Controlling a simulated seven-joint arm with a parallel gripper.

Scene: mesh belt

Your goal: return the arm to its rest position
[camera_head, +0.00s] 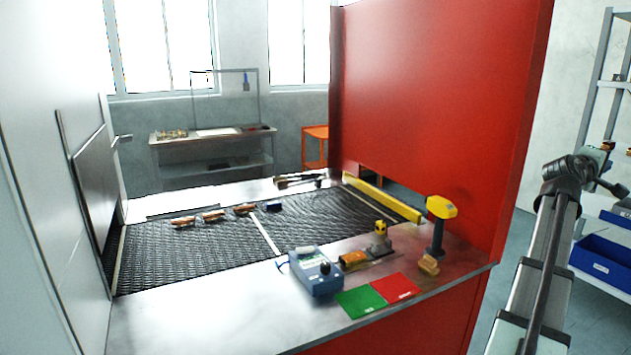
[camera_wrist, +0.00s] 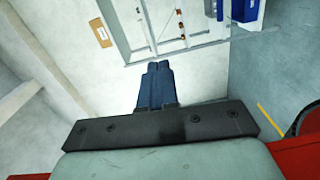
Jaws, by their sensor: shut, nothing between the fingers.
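My gripper (camera_wrist: 157,68) shows in the wrist view with its two blue fingers together and nothing between them. Beyond the fingers are a pale wall and a metal shelf, well away from the tips. In the head view my arm is at the right side, off the bench and clear of the mesh belt (camera_head: 190,250). The fingertips cannot be made out in the head view.
A red housing (camera_head: 440,90) stands between the belt and my arm. The front ledge holds a blue-grey device (camera_head: 316,275), a green pad (camera_head: 360,302), a red pad (camera_head: 397,288) and a yellow-headed scanner (camera_head: 440,208). Shelving with blue bins (camera_head: 602,262) stands at far right.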

